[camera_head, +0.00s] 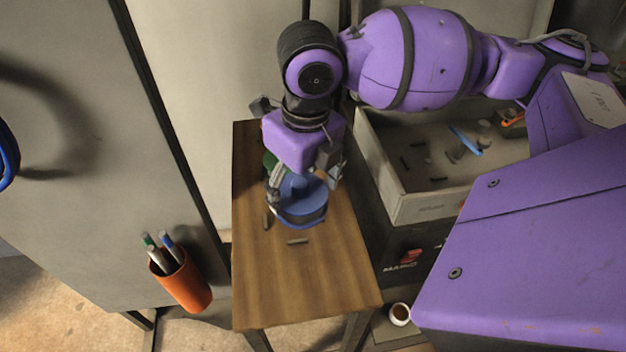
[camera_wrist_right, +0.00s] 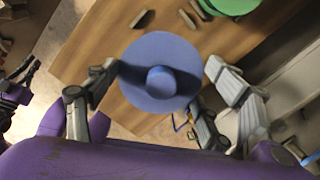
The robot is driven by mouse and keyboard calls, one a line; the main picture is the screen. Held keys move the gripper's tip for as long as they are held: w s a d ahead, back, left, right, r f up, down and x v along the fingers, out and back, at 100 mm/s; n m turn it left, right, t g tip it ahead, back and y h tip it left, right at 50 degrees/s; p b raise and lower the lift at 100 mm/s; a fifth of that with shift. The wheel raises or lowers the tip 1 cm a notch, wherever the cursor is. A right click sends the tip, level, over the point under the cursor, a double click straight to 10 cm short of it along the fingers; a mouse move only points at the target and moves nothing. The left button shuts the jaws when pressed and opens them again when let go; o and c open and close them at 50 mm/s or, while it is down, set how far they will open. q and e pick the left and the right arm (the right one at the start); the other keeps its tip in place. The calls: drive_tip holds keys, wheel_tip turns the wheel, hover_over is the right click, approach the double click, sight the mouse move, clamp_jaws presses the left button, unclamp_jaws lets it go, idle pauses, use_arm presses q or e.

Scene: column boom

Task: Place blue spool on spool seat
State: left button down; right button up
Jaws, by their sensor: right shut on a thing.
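The blue spool (camera_head: 300,208) is in my right gripper (camera_head: 303,178), over the wooden table. In the right wrist view the blue spool (camera_wrist_right: 160,72) shows as a round disc with a raised middle hub. The fingers of my right gripper (camera_wrist_right: 163,85) are on either side of it, shut on it. The gap between spool and tabletop is hard to judge. Short dark bars (camera_head: 297,241) lie on the table by the spool; I cannot tell whether they belong to the spool seat. A dark and purple part at the wrist view's left edge looks like my left gripper (camera_wrist_right: 20,78); its fingers are unclear.
A green round thing (camera_wrist_right: 232,5) is on the table behind the spool. An open grey bin (camera_head: 410,205) with small parts stands right of the wooden table (camera_head: 290,285). An orange pen cup (camera_head: 185,285) is at left. A white cup (camera_head: 400,314) is low right. The table's front is clear.

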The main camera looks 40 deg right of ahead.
sight(291, 188)
drive_tip(key=shift+w+a+f, duration=0.15)
drive_tip(key=shift+w+f, duration=1.05)
drive_tip(key=shift+f, duration=0.15)
wheel_tip(291, 188, down, 3)
drive_tip(key=shift+w+f+b, duration=0.1)
drive_tip(key=shift+w+b, duration=0.05)
drive_tip(key=shift+b, duration=0.25)
use_arm(q)
drive_tip(key=shift+s+f, duration=0.55)
drive_tip(key=shift+f, duration=0.05)
use_arm(e)
drive_tip(key=shift+f, duration=0.2)
use_arm(q)
drive_tip(key=shift+w, duration=0.1)
use_arm(e)
drive_tip(key=o, duration=2.1)
